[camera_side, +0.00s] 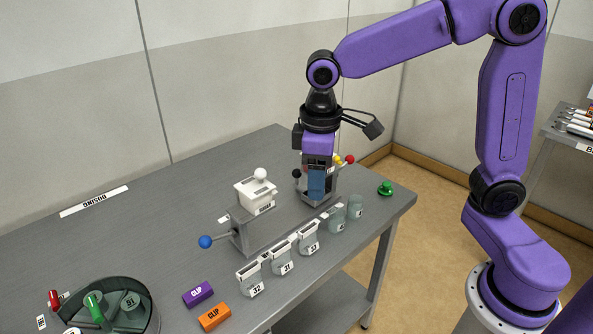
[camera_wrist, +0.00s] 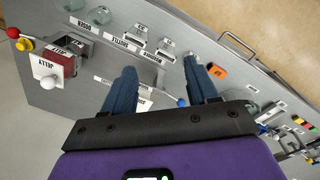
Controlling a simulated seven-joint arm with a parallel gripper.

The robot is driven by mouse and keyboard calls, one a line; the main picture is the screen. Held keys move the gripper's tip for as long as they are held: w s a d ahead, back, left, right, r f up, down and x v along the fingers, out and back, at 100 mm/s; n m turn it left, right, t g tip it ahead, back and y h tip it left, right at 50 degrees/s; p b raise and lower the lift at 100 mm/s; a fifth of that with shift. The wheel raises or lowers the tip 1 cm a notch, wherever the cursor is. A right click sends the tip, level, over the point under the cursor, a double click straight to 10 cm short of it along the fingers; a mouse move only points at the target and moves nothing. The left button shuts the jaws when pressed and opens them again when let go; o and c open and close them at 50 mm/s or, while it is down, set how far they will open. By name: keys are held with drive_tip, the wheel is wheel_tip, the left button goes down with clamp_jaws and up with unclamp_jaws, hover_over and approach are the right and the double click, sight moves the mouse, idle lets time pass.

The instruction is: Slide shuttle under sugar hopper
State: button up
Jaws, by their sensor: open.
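The white hopper (camera_side: 255,196) with a white knob stands on a grey stand in the middle of the table; its label is too small to read. A rod with a blue ball (camera_side: 205,242) sticks out left from the stand; the blue ball also shows in the wrist view (camera_wrist: 182,102). I cannot clearly make out the shuttle's body. My gripper (camera_side: 316,192) points down, open and empty, to the right of the white hopper and in front of a second station. In the wrist view its blue fingers (camera_wrist: 159,68) stand apart, partly hiding the white hopper.
Several labelled grey cups (camera_side: 281,258) line the front. Purple (camera_side: 198,294) and orange clips (camera_side: 214,318) lie front left, near a round bin (camera_side: 151,322).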

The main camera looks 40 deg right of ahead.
drive_tip(key=w+m, duration=0.3)
drive_tip(key=w, duration=0.8)
drive_tip(key=m+g+h, duration=0.1)
drive_tip(key=m+h, duration=0.1)
drive_tip(key=m, duration=0.5)
hover_over(296, 170)
drive_tip(key=a, duration=0.3)
drive_tip(key=a+x, duration=0.1)
drive_tip(key=x, duration=1.5)
drive_tip(key=a+x, duration=0.1)
drive_tip(key=x, duration=0.5)
drive_tip(key=shift+w+d+f, duration=0.1)
drive_tip(key=shift+w+f, duration=0.05)
drive_tip(key=shift+w, duration=0.25)
